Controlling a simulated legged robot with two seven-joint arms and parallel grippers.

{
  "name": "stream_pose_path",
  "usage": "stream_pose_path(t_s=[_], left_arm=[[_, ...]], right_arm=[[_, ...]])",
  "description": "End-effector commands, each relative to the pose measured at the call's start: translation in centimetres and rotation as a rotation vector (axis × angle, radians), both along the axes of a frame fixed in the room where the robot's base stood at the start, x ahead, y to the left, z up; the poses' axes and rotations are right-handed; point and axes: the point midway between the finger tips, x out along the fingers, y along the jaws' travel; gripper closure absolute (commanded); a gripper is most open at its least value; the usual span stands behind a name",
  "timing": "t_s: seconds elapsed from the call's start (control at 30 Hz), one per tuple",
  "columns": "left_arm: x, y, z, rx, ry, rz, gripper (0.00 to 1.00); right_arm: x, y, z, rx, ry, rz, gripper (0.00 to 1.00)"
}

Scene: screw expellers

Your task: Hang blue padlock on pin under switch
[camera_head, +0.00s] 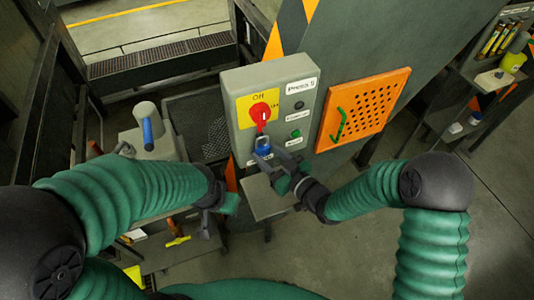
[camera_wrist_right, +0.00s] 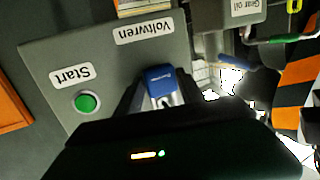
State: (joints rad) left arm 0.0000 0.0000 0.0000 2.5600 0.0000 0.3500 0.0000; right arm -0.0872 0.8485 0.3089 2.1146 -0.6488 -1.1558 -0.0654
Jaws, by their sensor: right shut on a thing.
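The red switch (camera_head: 263,113) sits on a yellow plate marked "Off" on the grey control box (camera_head: 297,72). My right gripper (camera_head: 270,157) is shut on the blue padlock (camera_head: 263,146), just below the switch and close to the box face. In the right wrist view the padlock (camera_wrist_right: 161,78) sits between the fingers, with part of its metal shackle showing. The pin is not distinguishable, and I cannot tell whether the shackle touches it. My left gripper (camera_head: 222,205) is low and left of the box, away from the padlock; its fingers are unclear.
A green button (camera_head: 296,134) is right of the padlock. An orange perforated panel (camera_head: 364,108) with a green hook stands right of the box. A small grey shelf (camera_head: 268,207) lies below the box. A blue-handled item (camera_head: 147,132) stands at left.

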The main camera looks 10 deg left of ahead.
Motion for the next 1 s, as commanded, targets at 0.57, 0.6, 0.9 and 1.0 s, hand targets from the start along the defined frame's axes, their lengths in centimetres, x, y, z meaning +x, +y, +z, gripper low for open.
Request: stream_pose_path(t_s=[0.57,0.6,0.9,1.0], left_arm=[[0.00,0.00,-0.17,0.000,0.000,0.000,0.64],[0.00,0.00,-0.17,0.000,0.000,0.000,0.64],[0.00,0.00,-0.17,0.000,0.000,0.000,0.64],[0.00,0.00,-0.17,0.000,0.000,0.000,0.64]], right_arm=[[0.07,-0.04,-0.18,-0.001,0.000,-0.002,0.30],[0.12,-0.06,-0.17,-0.001,0.000,-0.003,0.29],[0.33,-0.14,-0.11,0.000,-0.001,-0.006,0.29],[0.36,-0.15,-0.10,0.001,-0.003,-0.007,0.29]])
